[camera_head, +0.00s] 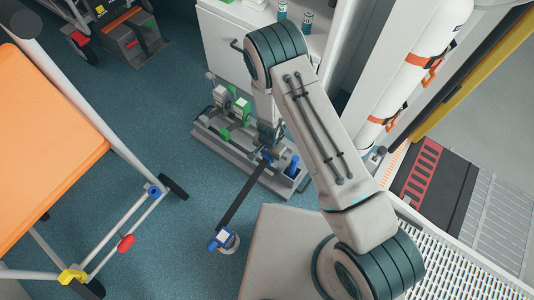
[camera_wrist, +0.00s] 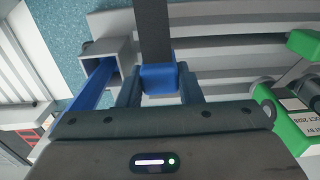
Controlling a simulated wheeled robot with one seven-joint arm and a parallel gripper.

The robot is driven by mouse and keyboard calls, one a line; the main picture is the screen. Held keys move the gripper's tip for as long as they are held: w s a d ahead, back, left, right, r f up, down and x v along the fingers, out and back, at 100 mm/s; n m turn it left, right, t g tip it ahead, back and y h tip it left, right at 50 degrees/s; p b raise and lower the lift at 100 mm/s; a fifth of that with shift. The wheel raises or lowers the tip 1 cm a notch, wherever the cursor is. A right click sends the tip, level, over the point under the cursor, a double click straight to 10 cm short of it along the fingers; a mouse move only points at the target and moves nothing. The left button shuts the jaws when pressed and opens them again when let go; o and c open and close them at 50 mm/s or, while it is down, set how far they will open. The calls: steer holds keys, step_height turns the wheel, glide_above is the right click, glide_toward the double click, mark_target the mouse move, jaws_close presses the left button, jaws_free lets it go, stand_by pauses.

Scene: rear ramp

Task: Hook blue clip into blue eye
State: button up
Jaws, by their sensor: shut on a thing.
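My gripper (camera_head: 266,152) is shut on the blue clip (camera_wrist: 158,78), which sits between its two dark fingers in the wrist view. The clip also shows as a small blue spot (camera_head: 267,157) in the head view, at the grey rack's near side. A black strap (camera_head: 240,198) runs from the clip down to a blue buckle (camera_head: 220,239) on a round floor mount. A blue fitting (camera_head: 154,191) is on the trolley's frame at left, apart from my gripper; I cannot tell for sure that it is the blue eye.
The grey rack (camera_head: 212,137) holds green pieces and a blue upright piece (camera_head: 292,165), which shows beside my gripper in the wrist view (camera_wrist: 92,88). The orange-topped trolley (camera_head: 45,150) has red (camera_head: 126,243) and yellow (camera_head: 72,276) fittings.

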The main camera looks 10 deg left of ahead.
mark_target(268, 160)
steer(key=shift+f+b, duration=1.45)
steer(key=shift+f, duration=0.7)
steer(key=o, duration=1.1)
step_height(268, 160, up, 14)
steer(key=p, duration=0.6)
steer(key=shift+a, duration=0.15)
